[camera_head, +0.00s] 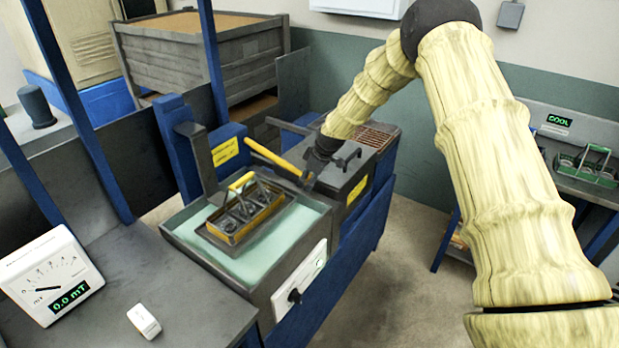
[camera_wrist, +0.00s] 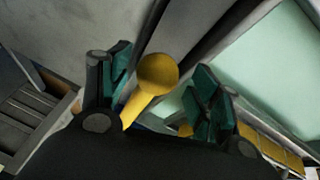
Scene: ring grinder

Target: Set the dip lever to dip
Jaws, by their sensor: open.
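The dip lever (camera_head: 272,157) is a yellow bar slanting down to the right above the tank, with its right end at my gripper. In the wrist view a yellow ball knob (camera_wrist: 158,73) on a yellow stem stands between my gripper's teal finger pads. My gripper (camera_head: 308,178) is open, with one finger on each side of the knob; I cannot tell whether either finger touches it. A yellow basket (camera_head: 229,236) with a yellow handle and dark rings sits in the tank of pale green liquid (camera_head: 262,262).
A dark machine box (camera_head: 372,158) stands right behind the tank, close to my gripper. Blue posts (camera_head: 213,62) rise at the left. A gauge (camera_head: 52,275) reading 0.0 mT and a small white block (camera_head: 144,321) are on the front-left table. Floor shows at the right.

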